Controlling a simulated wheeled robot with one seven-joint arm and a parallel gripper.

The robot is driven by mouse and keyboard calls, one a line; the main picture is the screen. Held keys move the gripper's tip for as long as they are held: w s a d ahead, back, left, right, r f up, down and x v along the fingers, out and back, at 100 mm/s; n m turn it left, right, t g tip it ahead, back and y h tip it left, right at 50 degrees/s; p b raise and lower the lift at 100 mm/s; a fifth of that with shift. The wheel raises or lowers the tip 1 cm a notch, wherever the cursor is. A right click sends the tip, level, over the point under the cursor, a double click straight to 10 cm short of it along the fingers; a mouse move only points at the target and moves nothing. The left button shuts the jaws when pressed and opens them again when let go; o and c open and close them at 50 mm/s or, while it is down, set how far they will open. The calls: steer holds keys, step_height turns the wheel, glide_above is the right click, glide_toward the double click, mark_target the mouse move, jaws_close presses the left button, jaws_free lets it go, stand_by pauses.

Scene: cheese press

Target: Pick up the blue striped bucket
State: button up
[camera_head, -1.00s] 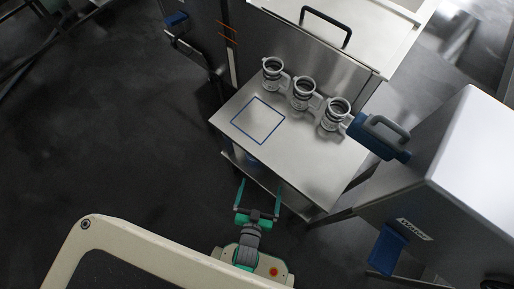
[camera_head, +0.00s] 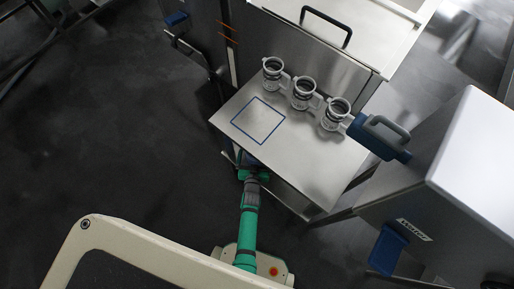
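No blue striped bucket can be made out in the view. My gripper (camera_head: 249,162) is at the near left edge of the steel table (camera_head: 305,165), at the end of my outstretched green arm. Its fingers are mostly hidden at the edge, and I cannot tell whether they are open or hold anything. A small dark bluish patch shows there, too small to identify. The space below the tabletop is largely hidden.
Three grey ring-shaped holders (camera_head: 302,94) stand in a row on the table. A blue container with a grey handle (camera_head: 380,136) is at their right end. A blue square outline (camera_head: 258,121) marks bare tabletop. A steel machine (camera_head: 440,190) stands right; dark floor (camera_head: 110,140) is clear left.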

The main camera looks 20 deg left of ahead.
steer(key=shift+r+x, duration=0.15)
steer(key=shift+x, duration=1.3)
steer(key=shift+r+x, duration=0.15)
steer(key=shift+x, duration=1.3)
steer(key=shift+a, duration=0.1)
steer(key=c, duration=1.2)
